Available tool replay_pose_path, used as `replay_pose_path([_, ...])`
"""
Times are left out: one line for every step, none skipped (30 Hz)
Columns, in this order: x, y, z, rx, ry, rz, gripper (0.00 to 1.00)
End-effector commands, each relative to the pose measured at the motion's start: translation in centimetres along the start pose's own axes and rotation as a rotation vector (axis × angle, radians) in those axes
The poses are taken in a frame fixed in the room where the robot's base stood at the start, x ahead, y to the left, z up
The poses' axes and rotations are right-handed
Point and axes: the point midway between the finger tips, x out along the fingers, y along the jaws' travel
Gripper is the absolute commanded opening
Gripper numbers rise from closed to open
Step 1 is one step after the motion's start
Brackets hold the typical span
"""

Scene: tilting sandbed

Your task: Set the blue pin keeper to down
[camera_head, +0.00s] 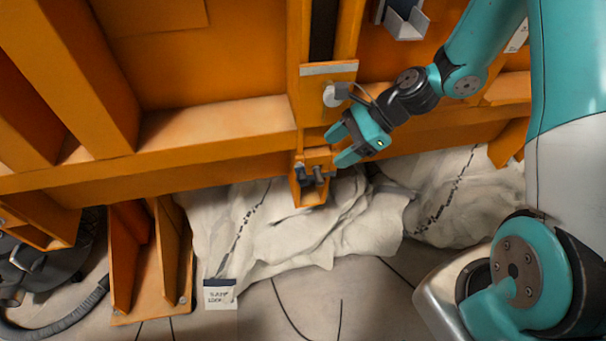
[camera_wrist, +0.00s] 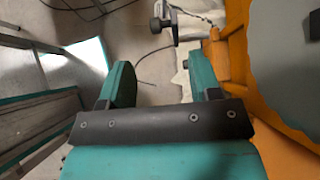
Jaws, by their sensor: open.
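A dark blue-grey fitting (camera_head: 314,174), which looks like the pin keeper, sits on a small orange bracket (camera_head: 310,197) at the foot of the orange upright. Its exact setting is too small to tell. My gripper (camera_head: 339,146) is open and empty, just above and to the right of the fitting, apart from it. In the wrist view my gripper's two fingers (camera_wrist: 161,68) are spread with nothing between them. A dark fitting with a pale rod (camera_wrist: 165,20) shows beyond the fingertips there; I cannot tell for sure whether it is the keeper.
A silver round knob (camera_head: 333,95) sits on the orange plate just above my gripper. Orange beams (camera_head: 200,130) surround the spot. White crumpled sheeting (camera_head: 290,235) lies below. A small labelled tag (camera_head: 220,292) and a black hose (camera_head: 70,310) are at lower left.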

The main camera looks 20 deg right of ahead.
Motion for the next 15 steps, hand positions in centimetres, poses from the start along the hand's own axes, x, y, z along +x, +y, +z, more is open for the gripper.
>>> replay_pose_path([1.4, 0.1, 0.0, -0.001, -0.002, 0.006, 0.57])
replay_pose_path([2.1, 0.2, 0.0, -0.001, -0.002, 0.007, 0.57])
replay_pose_path([3.0, 0.2, 0.0, -0.001, -0.002, 0.007, 0.57])
replay_pose_path([3.7, 0.1, 0.0, -0.001, -0.001, 0.006, 0.57])
replay_pose_path([4.4, 0.1, 0.0, -0.002, -0.001, 0.006, 0.57])
replay_pose_path([5.2, 0.2, 0.0, -0.002, 0.0, 0.005, 0.57])
replay_pose_path([5.8, 0.1, 0.0, -0.003, 0.0, 0.006, 0.57])
replay_pose_path([6.4, 0.1, -0.1, -0.002, 0.0, 0.005, 0.57])
replay_pose_path([7.2, 0.1, 0.0, -0.003, 0.0, 0.005, 0.57])
replay_pose_path([7.7, 0.1, 0.0, -0.002, 0.0, 0.004, 0.57])
replay_pose_path([8.1, 0.1, 0.0, -0.001, 0.001, 0.004, 0.57])
replay_pose_path([8.7, 0.1, 0.0, -0.002, 0.001, 0.003, 0.57])
replay_pose_path([9.0, 0.0, 0.0, -0.002, 0.001, 0.002, 0.57])
replay_pose_path([9.3, 0.1, 0.0, -0.002, 0.001, 0.002, 0.57])
replay_pose_path([9.7, 0.1, 0.0, -0.002, 0.001, 0.003, 0.57])
